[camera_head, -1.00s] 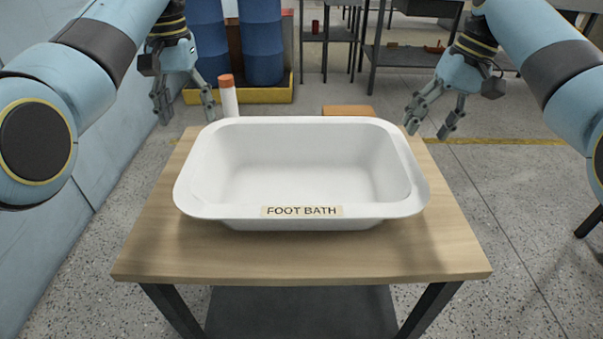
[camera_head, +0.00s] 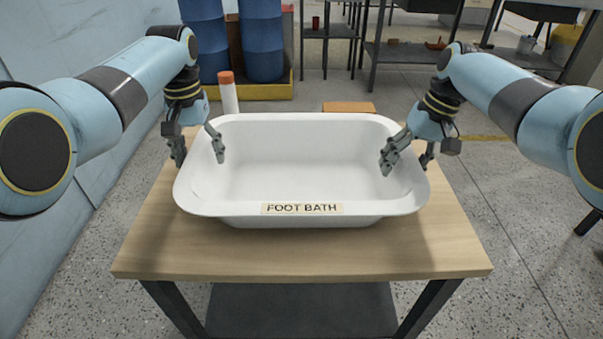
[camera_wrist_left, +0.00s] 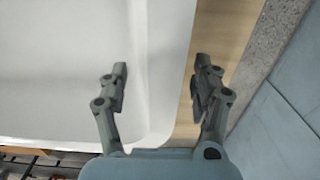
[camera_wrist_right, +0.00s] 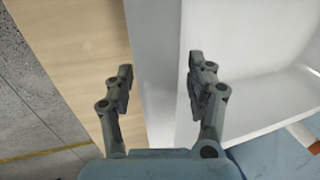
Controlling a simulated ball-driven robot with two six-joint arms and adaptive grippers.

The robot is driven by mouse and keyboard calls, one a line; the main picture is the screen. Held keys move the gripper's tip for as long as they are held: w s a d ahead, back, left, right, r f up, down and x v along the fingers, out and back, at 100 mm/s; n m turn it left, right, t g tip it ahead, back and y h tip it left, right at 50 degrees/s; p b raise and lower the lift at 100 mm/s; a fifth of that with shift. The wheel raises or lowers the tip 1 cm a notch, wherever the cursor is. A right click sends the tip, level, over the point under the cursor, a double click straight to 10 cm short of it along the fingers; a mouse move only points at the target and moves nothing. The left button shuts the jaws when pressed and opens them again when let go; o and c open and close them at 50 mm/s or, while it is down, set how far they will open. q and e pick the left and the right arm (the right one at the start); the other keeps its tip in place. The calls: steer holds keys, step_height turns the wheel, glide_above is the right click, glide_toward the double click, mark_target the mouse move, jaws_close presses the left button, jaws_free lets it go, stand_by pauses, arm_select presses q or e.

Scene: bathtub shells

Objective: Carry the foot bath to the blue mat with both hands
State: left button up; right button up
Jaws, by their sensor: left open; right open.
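The white foot bath (camera_head: 302,221) sits upright and empty on a small wooden table (camera_head: 300,262), its label facing me. My left gripper (camera_head: 198,153) is open at the bath's left rim, one finger over the inside and one outside. In the left wrist view the bath's rim (camera_wrist_left: 160,70) runs between the open fingers (camera_wrist_left: 160,85). My right gripper (camera_head: 408,160) is open at the right rim, also with one finger on each side. In the right wrist view the rim (camera_wrist_right: 155,70) lies between its open fingers (camera_wrist_right: 160,85). Neither gripper grasps the bath. The blue mat is not in view.
A white bottle with an orange cap (camera_head: 228,95) and an orange-brown block (camera_head: 349,107) are behind the bath. Blue barrels (camera_head: 261,40) stand farther back. A pale blue wall (camera_head: 60,240) is close on the left; open floor (camera_head: 530,240) lies on the right.

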arm_select(q)
steer(key=shift+c, duration=0.5)
arm_select(e)
steer(key=shift+c, duration=0.4)
arm_select(q)
steer(key=c, duration=1.1)
arm_select(e)
jaws_close()
arm_select(q)
steer(key=shift+a, duration=0.1)
jaws_close()
arm_select(e)
steer(key=shift+d, duration=0.1)
